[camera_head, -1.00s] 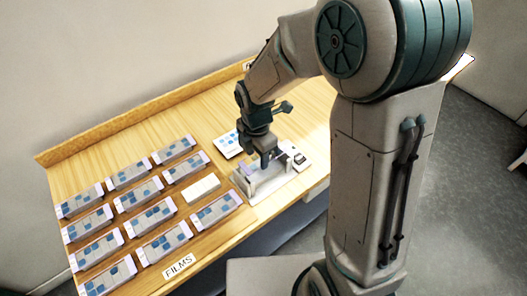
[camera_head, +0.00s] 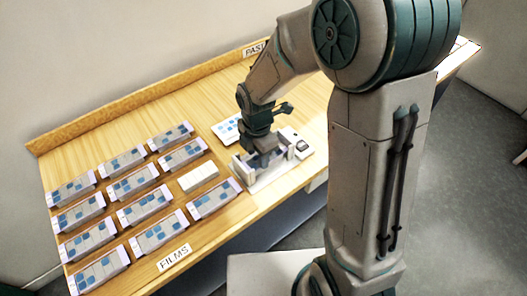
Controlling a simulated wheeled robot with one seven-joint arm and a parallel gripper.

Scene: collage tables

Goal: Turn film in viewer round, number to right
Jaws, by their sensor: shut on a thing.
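The viewer (camera_head: 258,182) is a pale, low-walled stand near the table's front edge, right of the film blocks. My gripper (camera_head: 262,160) is down at the viewer, pointing downward between its end walls. It is shut on the film, which is mostly hidden behind the fingers and the viewer's wall. I cannot make out the film's number or which end it is on. I cannot tell whether the film is seated or slightly lifted.
Several film blocks (camera_head: 124,187) stand in rows on the left, by the FILMS label (camera_head: 174,257). A white block (camera_head: 198,177) lies left of the viewer. A blue-patterned card (camera_head: 228,128) lies behind it. A small dark-topped device (camera_head: 301,145) is close on its right.

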